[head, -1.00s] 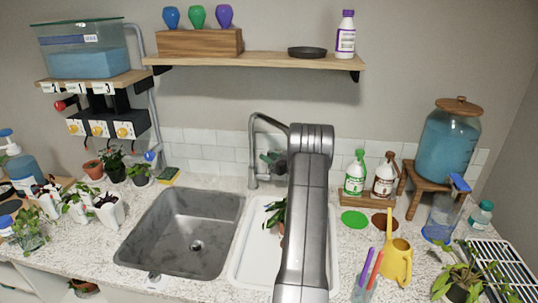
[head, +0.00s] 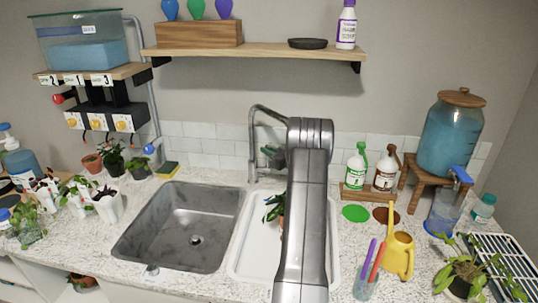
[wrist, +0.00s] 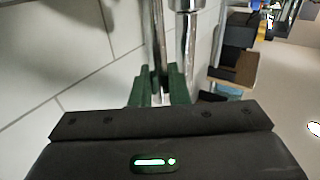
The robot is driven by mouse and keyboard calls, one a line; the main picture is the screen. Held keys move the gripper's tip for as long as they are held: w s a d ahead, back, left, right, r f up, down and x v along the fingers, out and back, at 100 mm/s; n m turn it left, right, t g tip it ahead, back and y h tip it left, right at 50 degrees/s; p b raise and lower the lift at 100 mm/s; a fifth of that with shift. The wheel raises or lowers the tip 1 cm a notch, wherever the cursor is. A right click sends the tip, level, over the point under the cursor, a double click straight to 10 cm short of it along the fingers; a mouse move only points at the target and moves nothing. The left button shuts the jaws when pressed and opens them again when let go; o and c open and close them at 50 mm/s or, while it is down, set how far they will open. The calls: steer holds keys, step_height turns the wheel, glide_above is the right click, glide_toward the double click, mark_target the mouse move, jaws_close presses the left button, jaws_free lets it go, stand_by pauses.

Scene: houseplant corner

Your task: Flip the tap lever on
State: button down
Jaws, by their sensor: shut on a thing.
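The grey metal tap (head: 253,145) stands behind the sinks, its neck arching up and to the right. My gripper (head: 272,155) is at the tap, just right of its upright, and my arm hides part of this area. In the wrist view, the green fingers of my gripper (wrist: 160,85) are closed around a thin metal rod, which looks like the tap lever (wrist: 158,40). A thicker metal tube of the tap (wrist: 187,45) stands just right of it. The lever cannot be made out in the head view, and no running water can be seen.
A grey sink basin (head: 140,225) is left of my arm. A white basin (head: 240,262) with a potted plant (head: 275,208) lies below the tap, partly hidden by my arm. Green and brown spray bottles (head: 356,168) and a yellow watering can (head: 399,255) stand to the right.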

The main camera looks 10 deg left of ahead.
steer(key=s+n+y+b, duration=0.1)
steer(key=s+n+b, duration=0.1)
steer(key=b, duration=0.4)
steer(key=s+f+n+y+b, duration=0.1)
steer(key=n+b, duration=0.1)
steer(key=b, duration=0.5)
steer(key=shift+s+f+n+t+y, duration=0.1)
steer(key=shift+s+n+t+y, duration=0.2)
steer(key=shift+s+y, duration=0.1)
steer(key=c, duration=1.5)
jaws_free()
steer(key=shift+o, duration=0.2)
steer(key=b+v, duration=0.1)
steer(key=v, duration=0.6)
steer(key=shift+s+d, duration=0.2)
steer(key=shift+d, duration=0.05)
